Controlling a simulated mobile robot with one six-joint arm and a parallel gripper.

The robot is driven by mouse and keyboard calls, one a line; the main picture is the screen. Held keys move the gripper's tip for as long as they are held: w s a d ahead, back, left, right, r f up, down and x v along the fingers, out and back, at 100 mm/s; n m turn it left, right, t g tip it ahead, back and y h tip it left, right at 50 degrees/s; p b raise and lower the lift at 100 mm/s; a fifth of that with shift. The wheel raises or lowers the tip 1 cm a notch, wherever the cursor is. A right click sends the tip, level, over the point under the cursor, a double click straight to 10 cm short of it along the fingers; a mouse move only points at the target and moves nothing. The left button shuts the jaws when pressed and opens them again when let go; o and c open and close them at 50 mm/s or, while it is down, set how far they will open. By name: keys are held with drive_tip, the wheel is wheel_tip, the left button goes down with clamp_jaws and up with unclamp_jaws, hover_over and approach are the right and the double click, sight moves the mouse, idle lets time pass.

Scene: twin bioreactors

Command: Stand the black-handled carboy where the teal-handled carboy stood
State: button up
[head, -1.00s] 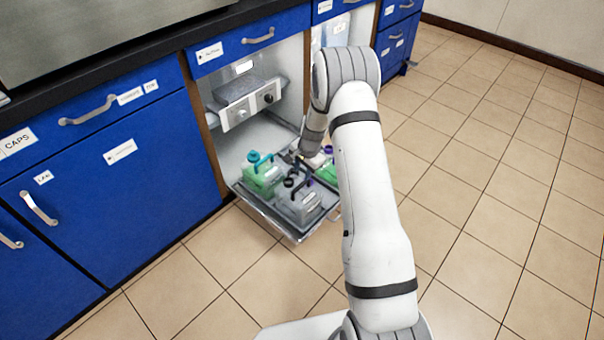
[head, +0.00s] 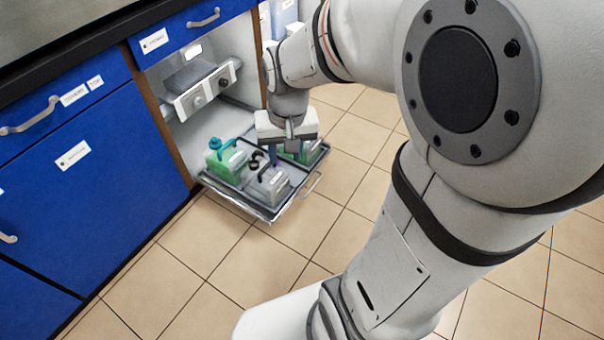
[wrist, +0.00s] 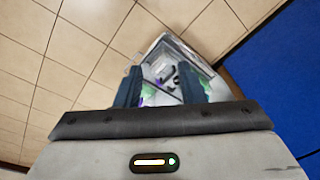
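The black-handled carboy (head: 268,187), with grey-clear contents, stands at the front of the pulled-out tray (head: 256,210). The teal-handled carboy (head: 226,162), with green liquid, stands upright at the tray's left. A purple-topped carboy with green liquid (head: 303,153) stands at the right, partly hidden by my gripper. My gripper (head: 290,143) points down over the tray's right rear. In the wrist view my gripper (wrist: 160,88) has its two fingers apart with nothing held. The black handle (wrist: 170,76) shows beyond and between them. Whether the fingers touch any carboy cannot be told.
The tray is on a fold-down door of a cabinet bay holding a grey unit with knobs (head: 203,92). Blue cabinets (head: 90,165) stand to the left. The tiled floor (head: 225,255) in front is clear. A door handle (head: 312,185) sticks out at the tray's right.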

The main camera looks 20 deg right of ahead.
drive_tip(key=s+r+n, duration=0.1)
drive_tip(key=s+n, duration=0.1)
drive_tip(key=s, duration=0.6)
drive_tip(key=shift+s+d, duration=0.15)
drive_tip(key=shift+d, duration=0.15)
drive_tip(key=shift+r, duration=0.15)
wheel_tip(320, 180, up, 31)
drive_tip(key=t+p, duration=0.1)
drive_tip(key=p, duration=2.6)
drive_tip(key=shift+s+f+p, duration=0.15)
drive_tip(key=shift+f+p, duration=0.05)
drive_tip(key=shift+p, duration=0.15)
